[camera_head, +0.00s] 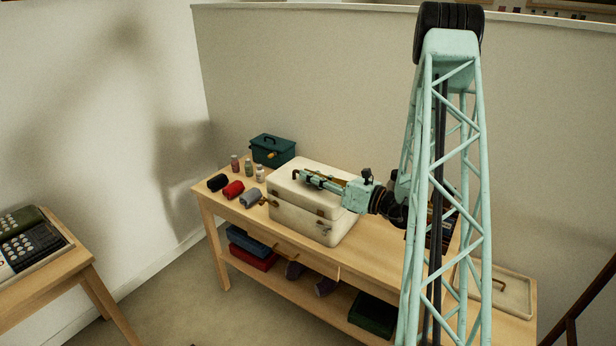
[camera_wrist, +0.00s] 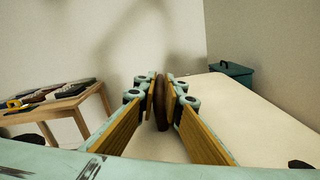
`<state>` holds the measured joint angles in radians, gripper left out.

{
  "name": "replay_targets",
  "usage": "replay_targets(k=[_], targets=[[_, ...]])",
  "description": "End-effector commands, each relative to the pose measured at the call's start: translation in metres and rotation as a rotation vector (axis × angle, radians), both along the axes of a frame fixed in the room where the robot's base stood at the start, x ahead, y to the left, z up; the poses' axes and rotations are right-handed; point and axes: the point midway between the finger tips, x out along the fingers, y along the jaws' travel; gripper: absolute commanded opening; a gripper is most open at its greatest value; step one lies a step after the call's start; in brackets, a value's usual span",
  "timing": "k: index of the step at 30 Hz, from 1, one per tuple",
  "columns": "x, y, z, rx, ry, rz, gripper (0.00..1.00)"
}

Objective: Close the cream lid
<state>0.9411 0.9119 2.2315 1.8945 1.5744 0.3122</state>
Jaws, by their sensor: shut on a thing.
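The cream case (camera_head: 290,217) stands on the wooden bench, with metal fittings on its front. Its cream lid (camera_head: 318,170) lies down over the base, with a thin dark seam between them. I cannot tell whether the lid is fully seated. My gripper (camera_head: 302,176) reaches in from the right, low over the lid's top. In the wrist view my gripper (camera_wrist: 162,95) is shut on a brown rounded piece (camera_wrist: 161,112), which looks like a handle, with the pale lid surface (camera_wrist: 240,115) below. Where this piece joins the lid is hidden.
A teal box (camera_head: 272,150) stands behind the case. A pale tray (camera_head: 510,290) is at the bench's right end. A lower shelf holds folded items (camera_head: 250,252).

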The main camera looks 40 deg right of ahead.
Motion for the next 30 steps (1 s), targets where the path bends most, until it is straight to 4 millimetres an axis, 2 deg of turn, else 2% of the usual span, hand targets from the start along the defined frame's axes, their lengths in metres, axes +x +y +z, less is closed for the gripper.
replay_targets(k=[1,2,6,20,30], targets=[[-0.002,0.001,-0.005,0.004,0.009,0.000,0.00],[-0.002,0.001,-0.006,0.004,0.009,0.000,0.10],[-0.001,0.001,-0.005,0.004,0.008,0.001,0.21],[-0.004,0.000,-0.003,0.002,0.005,0.001,0.21],[-0.025,-0.007,-0.002,0.003,0.005,-0.001,0.21]])
